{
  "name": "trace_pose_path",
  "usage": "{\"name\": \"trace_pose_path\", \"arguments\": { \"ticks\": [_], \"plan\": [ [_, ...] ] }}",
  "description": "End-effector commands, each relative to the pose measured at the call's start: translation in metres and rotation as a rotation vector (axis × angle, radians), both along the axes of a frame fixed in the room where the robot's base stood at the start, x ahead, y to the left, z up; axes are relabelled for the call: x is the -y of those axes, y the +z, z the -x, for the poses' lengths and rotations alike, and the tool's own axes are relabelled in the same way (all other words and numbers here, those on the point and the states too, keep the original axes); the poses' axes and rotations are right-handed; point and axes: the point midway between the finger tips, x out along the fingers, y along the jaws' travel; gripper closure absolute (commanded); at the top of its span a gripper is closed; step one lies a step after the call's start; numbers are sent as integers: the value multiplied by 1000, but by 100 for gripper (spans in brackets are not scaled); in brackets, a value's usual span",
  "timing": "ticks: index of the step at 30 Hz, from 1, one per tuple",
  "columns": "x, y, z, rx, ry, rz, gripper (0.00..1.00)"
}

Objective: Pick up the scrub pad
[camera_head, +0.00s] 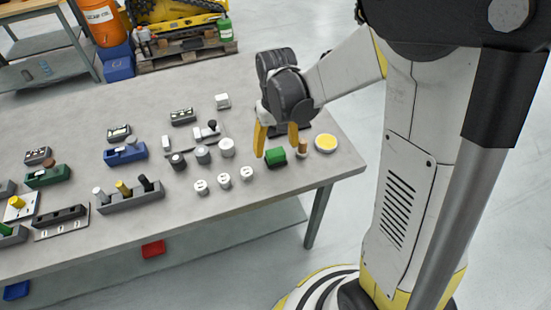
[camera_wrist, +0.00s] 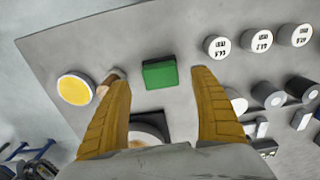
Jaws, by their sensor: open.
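The scrub pad, a small green block (camera_head: 275,157), lies flat on the grey table near its right end. In the wrist view the green scrub pad (camera_wrist: 159,73) shows whole, just beyond and between my fingertips. My gripper (camera_head: 276,141) has two yellow fingers, spread apart and empty, over the pad. In the wrist view my gripper (camera_wrist: 160,82) has one finger to each side of the pad, with bare table between. I cannot tell the exact height of the fingertips above the table.
A wooden-handled item (camera_head: 302,149) stands close right of the pad, near a white disc with a yellow top (camera_head: 326,143). White labelled cylinders (camera_head: 247,174) stand to the left. A grey tray with pegs (camera_head: 130,197) is farther left. The front table strip below the pad is clear.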

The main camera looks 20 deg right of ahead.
Motion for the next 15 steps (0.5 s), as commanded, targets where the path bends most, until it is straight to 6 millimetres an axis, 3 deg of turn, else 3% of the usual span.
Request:
{"name": "trace_pose_path", "arguments": {
  "ticks": [1,5,12,13,15],
  "plan": [
    [-1,-14,0,0,0,0,26],
    [-1,-32,-1,0,0,0,26],
    [-1,-34,0,0,0,0,26],
    [-1,-34,0,0,0,0,31],
    [-1,-34,0,0,0,0,53]
  ]
}}
